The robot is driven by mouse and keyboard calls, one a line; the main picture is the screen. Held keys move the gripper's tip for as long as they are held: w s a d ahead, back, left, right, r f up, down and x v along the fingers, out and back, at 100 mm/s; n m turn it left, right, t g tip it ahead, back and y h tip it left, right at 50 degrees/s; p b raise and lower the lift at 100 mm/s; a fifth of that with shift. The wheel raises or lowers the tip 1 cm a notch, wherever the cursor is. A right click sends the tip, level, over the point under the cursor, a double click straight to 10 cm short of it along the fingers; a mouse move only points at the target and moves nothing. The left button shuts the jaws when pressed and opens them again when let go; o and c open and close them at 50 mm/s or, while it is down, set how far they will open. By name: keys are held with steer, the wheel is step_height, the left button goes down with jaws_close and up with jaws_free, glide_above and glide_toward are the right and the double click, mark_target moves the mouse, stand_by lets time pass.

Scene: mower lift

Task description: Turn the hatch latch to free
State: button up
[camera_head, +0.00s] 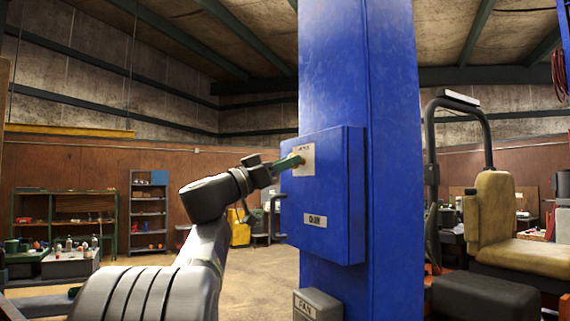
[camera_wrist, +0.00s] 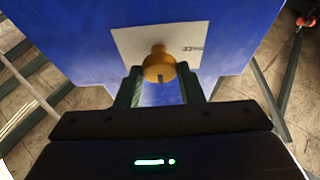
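The hatch latch appears as a yellow-orange knob (camera_wrist: 159,65) on a pale plate (camera_wrist: 200,42) in the wrist view. In the head view the pale plate (camera_head: 306,153) is on the upper left of a blue box (camera_head: 335,195) on the blue column. My gripper (camera_wrist: 160,72) has its two dark green fingers on either side of the knob, close to it. Whether they press on it is not clear. In the head view my gripper (camera_head: 297,161) reaches the plate from the left and hides most of the knob. A small dark mark shows at the knob's lower edge.
A label plate (camera_head: 315,220) is low on the blue box. A grey box (camera_head: 318,305) is at the column's foot. A machine with a tan seat (camera_head: 495,210) stands to the right. Shelves (camera_head: 148,210) and a bench are far off left, with open floor before them.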

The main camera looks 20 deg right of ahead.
steer(key=shift+c, duration=1.2)
steer(key=shift+n+b, duration=0.3)
steer(key=n+t+y+p, duration=0.1)
steer(key=n+t+y, duration=0.1)
steer(key=n, duration=0.5)
steer(key=n+t+y, duration=0.2)
steer(key=n, duration=0.5)
steer(key=n+t+y+p, duration=0.1)
steer(key=n+t+y, duration=0.1)
steer(key=n, duration=0.5)
steer(key=shift+s+r+n+y+p, duration=0.3)
